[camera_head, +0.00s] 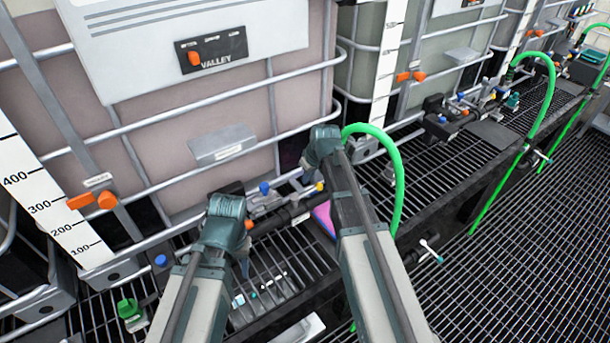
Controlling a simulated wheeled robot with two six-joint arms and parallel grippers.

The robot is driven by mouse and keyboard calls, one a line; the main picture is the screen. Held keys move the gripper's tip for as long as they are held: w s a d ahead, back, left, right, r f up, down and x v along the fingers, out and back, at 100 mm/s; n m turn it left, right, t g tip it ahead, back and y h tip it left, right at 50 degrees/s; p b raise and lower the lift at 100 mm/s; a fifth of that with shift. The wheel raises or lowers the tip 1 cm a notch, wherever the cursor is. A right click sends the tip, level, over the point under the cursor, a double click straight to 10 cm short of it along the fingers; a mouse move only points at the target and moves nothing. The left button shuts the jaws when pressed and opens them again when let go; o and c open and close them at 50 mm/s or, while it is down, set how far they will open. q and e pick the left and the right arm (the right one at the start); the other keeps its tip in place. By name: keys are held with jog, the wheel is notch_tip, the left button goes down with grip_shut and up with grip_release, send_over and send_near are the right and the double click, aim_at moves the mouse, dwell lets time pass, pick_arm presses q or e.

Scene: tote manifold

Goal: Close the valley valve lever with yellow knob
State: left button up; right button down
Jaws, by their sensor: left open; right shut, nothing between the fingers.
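The tote labelled VALLEY (200,130) stands at the left, with pipework along its foot. A small yellow knob (320,186) shows on this pipework, right beside my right forearm. Its lever is mostly hidden, so I cannot tell how it is turned. A blue knob (264,188) and an orange-red one (249,226) sit to its left. My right gripper (308,177) is shut and empty, just left of the yellow knob; I cannot tell if they touch. My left gripper (244,266) is open, low in front of the pipework, and largely hidden by its wrist.
A green hose (397,170) arches up just right of my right arm. A pink and purple object (324,218) lies partly behind that arm. Metal tote bars (215,93) run close above the pipework. Open grating (520,240) lies at the right.

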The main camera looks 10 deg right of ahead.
aim_at(314, 189)
jog(key=shift+s+d, duration=0.3)
jog(key=shift+s, duration=0.6)
jog(key=shift+w, duration=0.1)
jog(key=shift+s+d+m+h, duration=0.2)
jog(key=shift+s+m+h, duration=0.15)
jog(key=shift+m, duration=0.35)
jog(key=shift+s+d+m+h, duration=0.2)
jog(key=shift+s+m+h, duration=0.15)
jog(key=shift+s+m, duration=0.75)
jog(key=s+a+m+g+h, duration=0.2)
jog(key=s+m, duration=0.5)
jog(key=m, duration=0.6)
jog(key=shift+a+h, duration=0.65)
jog(key=shift+h, duration=0.15)
